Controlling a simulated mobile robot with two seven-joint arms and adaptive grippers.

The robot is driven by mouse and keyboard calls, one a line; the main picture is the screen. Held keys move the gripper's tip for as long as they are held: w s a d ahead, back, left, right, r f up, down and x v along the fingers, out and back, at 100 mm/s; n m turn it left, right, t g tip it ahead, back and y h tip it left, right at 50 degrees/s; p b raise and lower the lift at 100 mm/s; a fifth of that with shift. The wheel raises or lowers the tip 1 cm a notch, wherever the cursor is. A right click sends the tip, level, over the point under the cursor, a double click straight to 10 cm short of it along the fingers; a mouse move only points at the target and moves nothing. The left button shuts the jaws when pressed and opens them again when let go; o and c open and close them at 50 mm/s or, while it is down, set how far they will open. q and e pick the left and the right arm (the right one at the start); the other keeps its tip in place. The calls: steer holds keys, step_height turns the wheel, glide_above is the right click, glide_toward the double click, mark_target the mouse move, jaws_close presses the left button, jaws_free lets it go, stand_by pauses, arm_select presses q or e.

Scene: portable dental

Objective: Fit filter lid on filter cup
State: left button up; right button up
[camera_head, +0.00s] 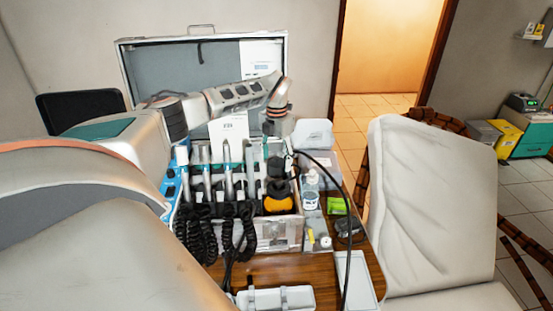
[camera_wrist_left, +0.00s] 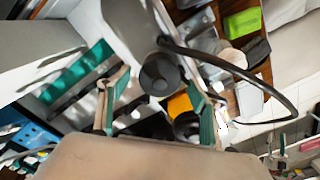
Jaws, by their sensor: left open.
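An orange cup-shaped part (camera_head: 278,204), probably the filter cup, stands at the right of the open dental case, with a black part (camera_head: 277,186) above it. Orange also shows in the left wrist view (camera_wrist_left: 179,105), partly hidden. A round black knob-like part (camera_wrist_left: 160,74) is nearer the wrist camera; I cannot tell for sure whether it is the filter lid or whether it sits on the cup. My left gripper (camera_head: 277,150) points down above these parts. In the left wrist view its green-padded fingers (camera_wrist_left: 158,105) are apart, with the black part between and beyond them.
Several handpieces (camera_head: 228,175) with coiled black cords stand left of the cup. A black hose (camera_head: 341,185) arches to its right. Bottles (camera_head: 310,190), a green packet (camera_head: 337,206) and a white tray (camera_head: 355,280) crowd the wooden table. The raised case lid (camera_head: 185,65) stands behind.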

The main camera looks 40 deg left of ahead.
mark_target(277, 158)
arm_select(q)
step_height(277, 158, up, 12)
stand_by(0.5)
steer(key=shift+f, duration=0.1)
stand_by(0.4)
